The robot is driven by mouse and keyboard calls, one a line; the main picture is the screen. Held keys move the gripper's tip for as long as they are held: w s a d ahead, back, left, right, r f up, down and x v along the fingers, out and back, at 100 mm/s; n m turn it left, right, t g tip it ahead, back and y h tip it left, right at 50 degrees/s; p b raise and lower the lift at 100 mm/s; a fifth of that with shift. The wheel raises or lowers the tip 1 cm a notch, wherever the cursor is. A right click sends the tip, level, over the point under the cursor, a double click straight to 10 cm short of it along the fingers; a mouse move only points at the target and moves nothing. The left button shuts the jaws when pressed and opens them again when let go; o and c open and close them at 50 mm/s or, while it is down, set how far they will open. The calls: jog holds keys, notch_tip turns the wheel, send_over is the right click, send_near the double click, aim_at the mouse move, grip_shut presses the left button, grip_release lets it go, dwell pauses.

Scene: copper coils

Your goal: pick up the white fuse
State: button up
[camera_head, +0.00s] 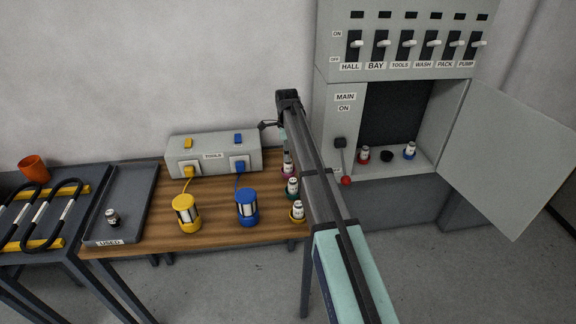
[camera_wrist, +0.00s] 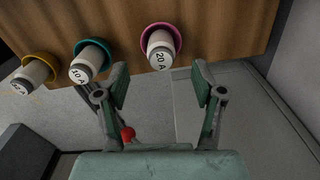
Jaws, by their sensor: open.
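Several white fuses are in view. A fuse marked 20 A (camera_wrist: 160,46) sits in a pink cup at the table's edge. A fuse marked 10 A (camera_wrist: 88,62) sits in a teal cup beside it, and another white fuse (camera_wrist: 33,74) in a yellow cup farther left. In the head view the same row runs along the table's right end: pink-cup fuse (camera_head: 288,158), teal-cup fuse (camera_head: 292,186), yellow-cup fuse (camera_head: 298,209). My gripper (camera_wrist: 160,86) is open and empty, its fingers pointing toward the 20 A fuse, apart from it. My arm mostly hides my gripper in the head view.
The open cabinet holds a red-based fuse (camera_head: 364,155), a black socket (camera_head: 386,156) and a blue-based fuse (camera_head: 409,150). A red-knobbed lever (camera_head: 346,180) stands near my arm. A grey tray (camera_head: 149,190) holds a dark-banded fuse (camera_head: 112,217).

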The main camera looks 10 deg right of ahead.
aim_at(288, 165)
jog(key=shift+d+f+p, duration=0.15)
jog(key=shift+f+p, duration=0.55)
jog(key=shift+f, duration=1.1)
jog(key=shift+d+f+p, duration=0.1)
jog(key=shift+f+p, duration=0.55)
jog(key=shift+f, duration=1.15)
jog(key=c, duration=1.2)
